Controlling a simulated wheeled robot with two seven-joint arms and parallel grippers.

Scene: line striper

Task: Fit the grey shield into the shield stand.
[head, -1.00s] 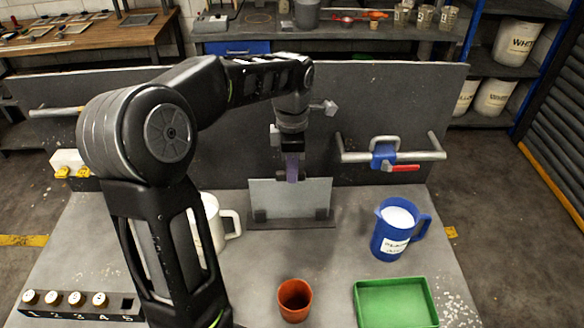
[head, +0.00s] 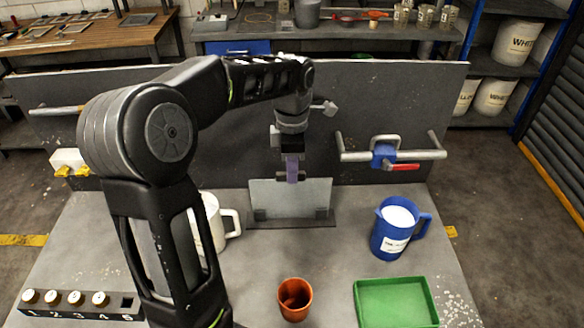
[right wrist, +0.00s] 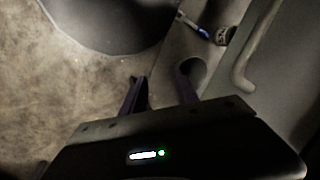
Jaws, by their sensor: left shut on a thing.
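The grey shield (head: 291,199) is a flat, light grey plate standing upright at the back middle of the bench in the head view. My left gripper (head: 292,181) comes down from above and is shut on the shield's top edge. The shield stand (head: 292,225) is a dark low base with two dark uprights that show in front of the shield's lower corners. The shield's lower edge is at the stand; I cannot tell whether it is fully seated. My right gripper (right wrist: 161,88) shows in the right wrist view, its purple fingers apart with nothing between them.
A dark back panel (head: 225,150) rises behind the stand. A bar with a blue clamp (head: 384,154) is at right. A blue jug (head: 392,236), green tray (head: 396,305), orange cup (head: 295,300) and white jug (head: 229,224) stand around. Bench between stand and cup is clear.

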